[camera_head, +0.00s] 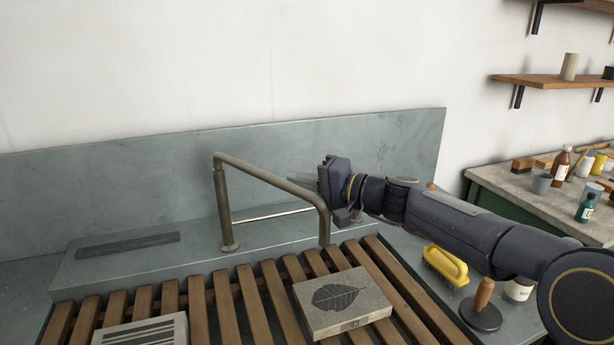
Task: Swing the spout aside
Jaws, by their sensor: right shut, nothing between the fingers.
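The spout (268,178) is a bent metal pipe. It rises from a round base on the grey stone ledge, slants toward the right and front, and ends in a short downturned outlet above the wooden slats. My right gripper (326,192) is shut and empty, at the right of the spout's outlet end. Its fingers overlap the pipe's far end in the picture, and I cannot tell whether they touch it. My left gripper is not in view.
A stone with a leaf print (343,303) and a striped stone (142,332) lie on the wooden slats (205,308). A yellow brush (445,264) and a wooden-handled tool (483,305) stand under my right arm. A bench with bottles (520,195) is at the right.

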